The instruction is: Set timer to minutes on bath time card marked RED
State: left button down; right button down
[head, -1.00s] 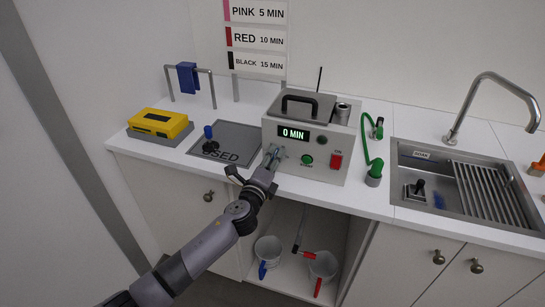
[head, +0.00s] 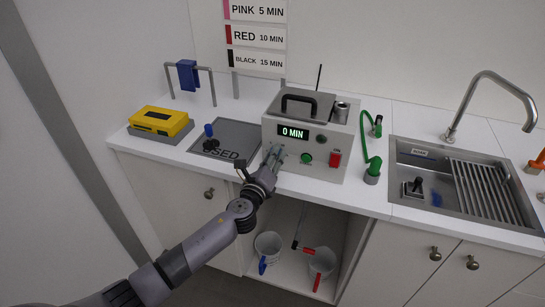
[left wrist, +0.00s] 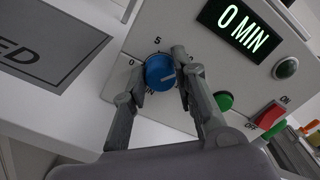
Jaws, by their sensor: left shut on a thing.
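The bath unit (head: 330,133) stands on the counter, its display (head: 293,132) reading 0 MIN. In the left wrist view the display (left wrist: 240,27) reads the same. A blue timer knob (left wrist: 160,72) sits on the panel with marks 0 and 5 beside it; other marks are hidden by a finger. My left gripper (left wrist: 163,75) is shut on the knob, one finger on each side. In the head view the left gripper (head: 270,160) is at the panel's left end and hides the knob. The RED card (head: 257,38) on the wall says 10 MIN. My right gripper is not in view.
A green button (head: 306,158) and red ON switch (head: 335,159) lie right of the knob. A USED mat (head: 235,138) with a dark blue-topped item, and a yellow box (head: 160,121), are to the left. A sink (head: 465,180) is at right; buckets (head: 321,263) stand below.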

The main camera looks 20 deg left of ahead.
pick_arm(q)
jog(key=shift+f, duration=0.15)
jog(key=c, duration=1.3)
grip_release()
jog(key=s, duration=1.2)
jog(key=shift+a, duration=0.2)
